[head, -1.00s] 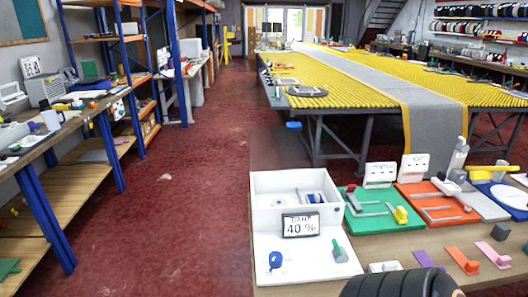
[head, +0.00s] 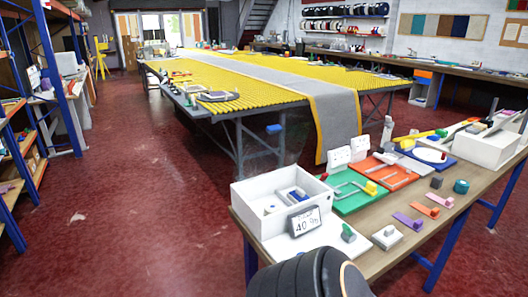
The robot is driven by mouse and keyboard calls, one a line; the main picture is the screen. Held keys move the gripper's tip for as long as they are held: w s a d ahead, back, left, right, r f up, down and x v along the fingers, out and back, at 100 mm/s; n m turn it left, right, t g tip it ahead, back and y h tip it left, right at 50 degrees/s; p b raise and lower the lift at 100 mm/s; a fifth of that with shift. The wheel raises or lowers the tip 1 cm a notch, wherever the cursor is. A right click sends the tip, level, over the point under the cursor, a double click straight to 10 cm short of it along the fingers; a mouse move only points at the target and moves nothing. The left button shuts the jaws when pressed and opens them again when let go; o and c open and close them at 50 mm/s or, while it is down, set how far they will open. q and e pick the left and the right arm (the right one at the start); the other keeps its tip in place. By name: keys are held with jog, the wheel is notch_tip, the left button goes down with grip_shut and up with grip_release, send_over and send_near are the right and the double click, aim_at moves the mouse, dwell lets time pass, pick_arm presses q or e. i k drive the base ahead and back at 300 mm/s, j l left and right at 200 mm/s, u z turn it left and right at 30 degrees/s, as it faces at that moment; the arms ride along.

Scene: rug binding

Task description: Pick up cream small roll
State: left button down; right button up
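I cannot single out a cream small roll in the head view. Rolls in white, black and red tones stand on the wall shelves (head: 345,19) at the back, too small to tell apart. On the near workbench (head: 375,262) a small teal roll-like piece (head: 461,187) and a dark grey piece (head: 436,182) lie toward the right. Neither of my grippers is in view. A dark rounded part at the bottom edge hides some of the bench front.
A white box (head: 262,222) with a display (head: 305,222) stands on the bench's near left. Green (head: 345,204) and orange (head: 385,184) boards lie beside it. A long table with yellow slats (head: 230,75) and a grey runner is behind. Red floor on the left is clear.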

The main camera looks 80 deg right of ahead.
aim_at(270, 208)
jog(key=i+z, duration=0.95)
jog(key=z, duration=0.15)
jog(key=i+z, duration=0.25)
jog(key=z, duration=0.2)
jog(key=i+z, duration=0.25)
jog(key=z, duration=0.2)
jog(key=i+j+z, duration=0.2)
jog(key=z, duration=0.2)
jog(key=i+z, duration=0.2)
jog(key=z, duration=0.2)
jog(key=i+j+z, duration=0.15)
jog(key=z, duration=0.3)
jog(key=i+j+z, duration=0.15)
jog(key=z, duration=0.25)
jog(key=i+j+z, duration=0.25)
jog(key=z, duration=0.2)
jog(key=i+j+z, duration=0.15)
jog(key=j+z, duration=0.3)
jog(key=k+j, duration=0.15)
jog(key=j+z, duration=0.05)
